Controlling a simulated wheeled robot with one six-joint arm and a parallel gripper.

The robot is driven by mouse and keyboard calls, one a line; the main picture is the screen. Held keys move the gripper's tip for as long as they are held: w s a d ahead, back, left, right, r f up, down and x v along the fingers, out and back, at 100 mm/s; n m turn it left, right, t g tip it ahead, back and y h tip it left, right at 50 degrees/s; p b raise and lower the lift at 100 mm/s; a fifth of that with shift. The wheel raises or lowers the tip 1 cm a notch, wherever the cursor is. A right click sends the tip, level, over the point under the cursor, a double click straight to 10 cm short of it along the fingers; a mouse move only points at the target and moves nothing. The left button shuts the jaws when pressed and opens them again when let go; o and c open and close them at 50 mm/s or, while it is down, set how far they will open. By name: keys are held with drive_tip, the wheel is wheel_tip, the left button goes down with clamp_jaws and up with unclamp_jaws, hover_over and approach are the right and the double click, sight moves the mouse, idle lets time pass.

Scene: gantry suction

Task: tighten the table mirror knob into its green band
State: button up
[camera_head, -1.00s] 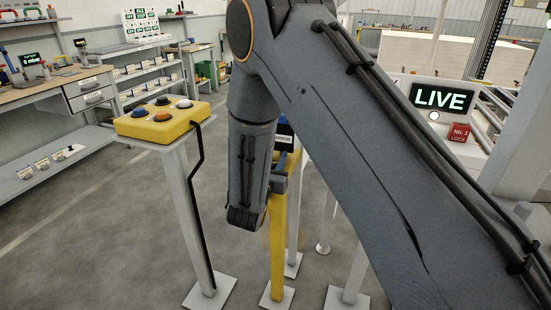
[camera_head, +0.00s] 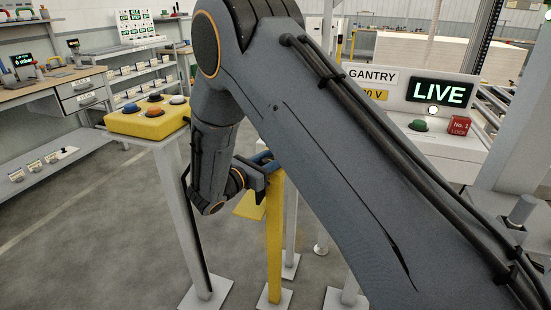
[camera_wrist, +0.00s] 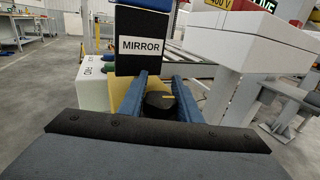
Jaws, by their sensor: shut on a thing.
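In the wrist view the dark round table mirror knob (camera_wrist: 158,102) with a short yellow mark sits between the two blue fingers of my gripper (camera_wrist: 160,96). The fingers are shut on its sides. Behind it stands a black panel (camera_wrist: 140,48) with a white MIRROR label. I cannot make out the green band; the knob's lower part is hidden by my gripper body. In the head view my arm hides the knob, and only part of my gripper (camera_head: 262,160) shows at the top of the yellow post (camera_head: 275,240).
A yellow button box (camera_head: 148,122) on a grey post stands left of my arm. A white gantry panel (camera_head: 400,105) with a LIVE display (camera_head: 440,92) and a red lock (camera_head: 460,126) is at the right. Workbenches line the far left. Floor at the left is clear.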

sight(263, 164)
drive_tip(key=shift+s+d+m+g+h, duration=0.1)
drive_tip(key=shift+m+g+h, duration=0.3)
drive_tip(key=shift+g+h, duration=0.1)
drive_tip(key=o, duration=1.1)
drive_tip(key=shift+c, duration=0.2)
drive_tip(key=shift+b+v, duration=0.65)
drive_tip(key=shift+v, duration=3.3)
